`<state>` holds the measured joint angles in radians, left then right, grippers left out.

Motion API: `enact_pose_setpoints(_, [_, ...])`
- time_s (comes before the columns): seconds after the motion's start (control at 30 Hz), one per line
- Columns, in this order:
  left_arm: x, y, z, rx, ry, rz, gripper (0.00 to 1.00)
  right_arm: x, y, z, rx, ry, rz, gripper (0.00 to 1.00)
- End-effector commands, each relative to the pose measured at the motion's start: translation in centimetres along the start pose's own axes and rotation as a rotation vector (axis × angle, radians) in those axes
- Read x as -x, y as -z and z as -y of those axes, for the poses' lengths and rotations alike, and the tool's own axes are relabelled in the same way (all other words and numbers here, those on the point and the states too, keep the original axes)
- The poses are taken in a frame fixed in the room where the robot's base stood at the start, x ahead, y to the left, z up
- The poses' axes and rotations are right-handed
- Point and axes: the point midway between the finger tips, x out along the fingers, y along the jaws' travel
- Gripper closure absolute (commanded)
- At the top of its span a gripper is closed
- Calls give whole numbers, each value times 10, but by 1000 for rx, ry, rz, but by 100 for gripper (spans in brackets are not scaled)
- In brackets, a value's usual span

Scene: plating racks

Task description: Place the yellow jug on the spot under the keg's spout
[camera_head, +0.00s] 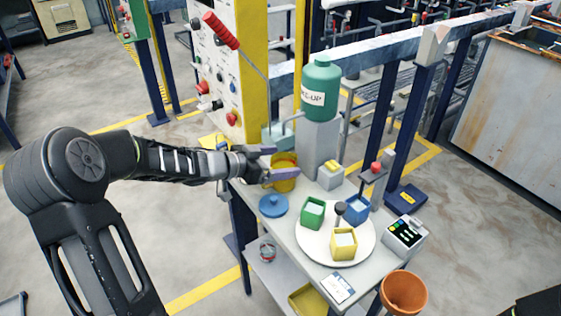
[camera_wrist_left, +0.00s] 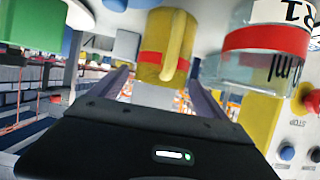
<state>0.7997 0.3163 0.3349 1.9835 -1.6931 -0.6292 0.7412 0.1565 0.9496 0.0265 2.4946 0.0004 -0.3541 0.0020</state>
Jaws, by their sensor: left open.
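The yellow jug (camera_head: 287,184) stands on the grey table, at the foot of the keg's stand. In the left wrist view the yellow jug (camera_wrist_left: 153,55) shows a red band, with its handle facing the camera. My left gripper (camera_head: 277,162) is open at the jug; one finger crosses in front of it in the head view. In the wrist view the jug shows between and beyond the two fingers; contact cannot be told. The green keg (camera_head: 321,92) sits on a grey stand, its spout (camera_head: 291,118) pointing left. The spot under the spout is not clearly seen. My right gripper is out of view.
A white round plate (camera_head: 318,250) holds green, blue and yellow cups. A blue lid (camera_head: 273,205) lies left of it. A black-topped device (camera_head: 405,236) and an orange pot (camera_head: 403,291) are at right. A glass jar (camera_wrist_left: 262,65) is close right of the jug.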

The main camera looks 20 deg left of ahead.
Motion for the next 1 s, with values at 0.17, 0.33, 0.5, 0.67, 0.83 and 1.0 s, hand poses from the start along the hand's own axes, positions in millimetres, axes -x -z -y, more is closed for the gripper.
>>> enact_pose_setpoints(0.17, [27,0,1,0,5,2,14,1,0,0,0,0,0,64])
enact_pose_setpoints(0.33, [64,1,1,-1,5,1,14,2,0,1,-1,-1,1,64])
enact_pose_setpoints(0.5, [96,0,1,1,5,1,14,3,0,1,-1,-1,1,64])
enact_pose_setpoints(0.67, [112,0,0,1,2,0,14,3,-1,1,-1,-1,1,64])
enact_pose_setpoints(0.83, [116,0,0,2,1,1,14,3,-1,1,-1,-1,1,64])
enact_pose_setpoints(1.0, [115,0,0,2,1,1,14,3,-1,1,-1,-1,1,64])
